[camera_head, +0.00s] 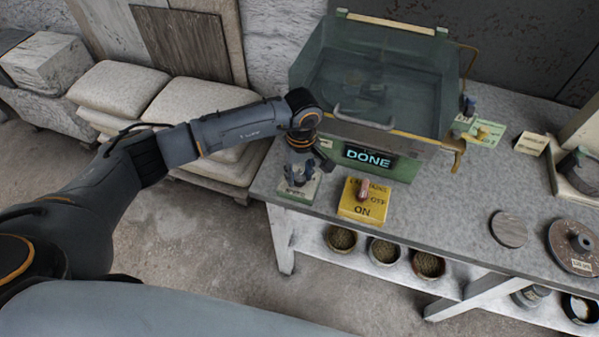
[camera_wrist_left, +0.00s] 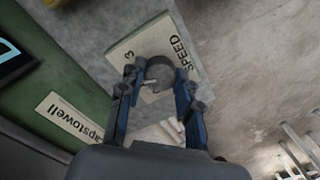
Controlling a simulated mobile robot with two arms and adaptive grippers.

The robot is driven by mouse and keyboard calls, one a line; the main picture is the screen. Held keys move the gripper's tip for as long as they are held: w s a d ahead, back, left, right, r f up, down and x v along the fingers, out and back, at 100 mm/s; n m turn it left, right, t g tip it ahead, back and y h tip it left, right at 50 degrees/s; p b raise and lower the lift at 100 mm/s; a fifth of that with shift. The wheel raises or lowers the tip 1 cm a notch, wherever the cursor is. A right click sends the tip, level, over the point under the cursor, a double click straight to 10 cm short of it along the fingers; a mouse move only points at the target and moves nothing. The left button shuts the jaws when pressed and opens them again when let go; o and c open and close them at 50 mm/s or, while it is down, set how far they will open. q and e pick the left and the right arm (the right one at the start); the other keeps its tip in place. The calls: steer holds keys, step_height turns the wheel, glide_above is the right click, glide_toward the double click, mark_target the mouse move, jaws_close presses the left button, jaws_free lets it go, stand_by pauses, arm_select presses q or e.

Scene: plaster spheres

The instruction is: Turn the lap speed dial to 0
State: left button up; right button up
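The lap speed dial is a grey round knob (camera_wrist_left: 160,72) on a pale plate (camera_wrist_left: 133,50) marked "SPEED" and "3" in the left wrist view. A light pointer mark shows on the knob's lower left; the 0 mark cannot be made out. In the head view the plate (camera_head: 285,195) sits at the table's front left corner, with the knob mostly hidden by my left gripper (camera_head: 298,182). My left gripper (camera_wrist_left: 158,88) points down over the dial, its fingers apart on either side of the knob. I cannot make out firm contact. My right gripper is not in view.
A green glass-walled tank (camera_head: 375,75) with a "DONE" display (camera_head: 368,158) stands right behind the dial. A yellow ON/OFF switch box (camera_head: 362,205) is close to the right. Stacked sacks (camera_head: 200,115) lie left of the table. The table's front right holds discs (camera_head: 509,229).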

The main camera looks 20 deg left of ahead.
arm_select(q)
steer(key=shift+c, duration=0.9)
steer(key=shift+f+n+b, duration=0.2)
steer(key=shift+n+b, duration=1)
steer(key=shift+b, duration=0.2)
steer(key=n+b, duration=0.4)
steer(key=n, duration=0.1)
steer(key=shift+b, duration=0.4)
steer(key=n+b, duration=0.3)
steer(key=n, duration=0.1)
steer(key=shift+n, duration=0.4)
steer(key=n+b, duration=0.1)
steer(key=n, duration=0.1)
steer(key=shift+r+n+b, duration=0.15)
steer(key=shift+n+b, duration=0.15)
steer(key=shift+b, duration=0.1)
steer(key=shift+n, duration=0.5)
steer(key=shift+r+b, duration=0.1)
steer(key=shift+b, duration=0.2)
steer(key=o, duration=1.2)
steer(key=shift+c, duration=0.2)
